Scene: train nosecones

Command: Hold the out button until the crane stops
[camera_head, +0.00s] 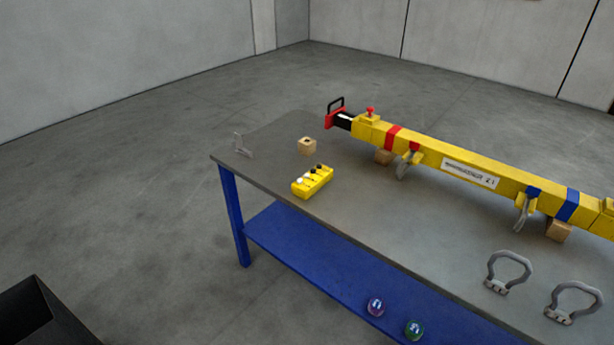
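A yellow control box (313,182) with a row of small white and black buttons on top lies on the grey table (270,145) near its front left edge. I cannot tell which button is the out button. No crane is clearly visible in this view. Neither of my grippers shows in the head view, and nothing touches the control box.
A long yellow beam (520,188) with red and blue bands rests on wooden blocks along the table. Two grey shackles (509,272) lie at the right. A small wooden block (307,145) stands behind the box. A blue lower shelf (300,250) holds two small round objects.

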